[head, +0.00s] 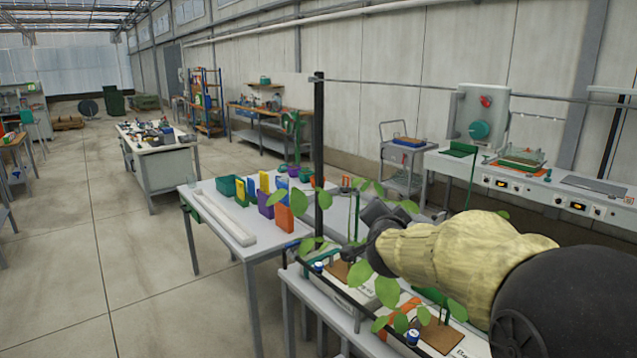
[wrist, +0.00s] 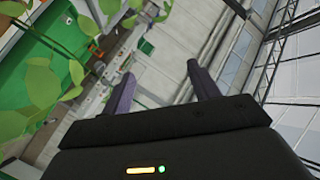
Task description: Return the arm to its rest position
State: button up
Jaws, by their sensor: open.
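My arm reaches in from the lower right of the head view, over the near bench with the plants. Its end is partly hidden behind leaves there, and its fingers cannot be made out. In the wrist view my gripper (wrist: 160,92) shows two purple-grey fingers standing apart with nothing between them. It is open and empty. Green leaves (wrist: 50,80) are close to it on the left of the wrist view. The leafy plant (head: 365,270) also stands around my arm's end in the head view; I cannot tell whether they touch.
The near bench (head: 300,285) holds plants, small blue-capped jars and brown pads. A black post (head: 319,130) rises beside it. A table (head: 210,205) with coloured bins and a white channel (head: 225,218) stands behind. A wall counter (head: 600,205) is at right. The floor (head: 140,265) at left is clear.

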jog(key=s+a+f+n+g+y, duration=0.25)
jog(key=s+f+n+g, duration=0.45)
jog(key=s+f, duration=0.8)
jog(key=s+d+f+n+g, duration=0.1)
jog(key=s+f+n+g, duration=0.1)
jog(key=s+f, duration=0.3)
jog(key=s+d+f+n+g+p, duration=0.1)
jog(key=s+f+g, duration=0.3)
jog(key=s, duration=0.4)
jog(key=shift+d+f+n, duration=0.4)
jog(key=shift+d+f, duration=0.1)
jog(key=shift+d, duration=0.05)
